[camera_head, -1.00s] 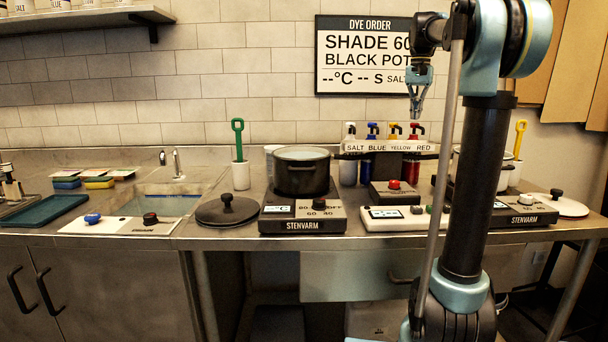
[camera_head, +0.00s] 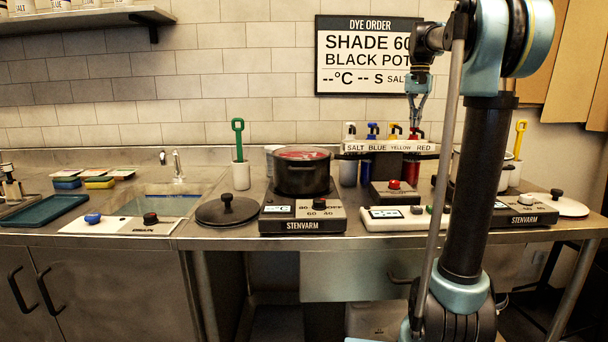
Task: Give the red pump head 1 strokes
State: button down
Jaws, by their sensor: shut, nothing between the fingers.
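The red pump head (camera_head: 416,132) stands at the right end of the pump row, above the label strip reading SALT, BLUE, YELLOW, RED. My gripper (camera_head: 417,120) points straight down over it with the fingers together and nothing held. Its tips are at the top of the red head; I cannot tell whether they touch it. The black pot (camera_head: 302,181) on the left hotplate holds red liquid. The red bottle's body is partly hidden behind the label strip.
The blue (camera_head: 372,130) and yellow (camera_head: 394,132) pump heads stand close to the left of the red one. A box with a red button (camera_head: 394,184) sits in front. A second pot (camera_head: 500,172) stands to the right, partly behind my arm.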

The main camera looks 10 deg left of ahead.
jog(key=shift+r, duration=1.55)
jog(key=shift+r, duration=3)
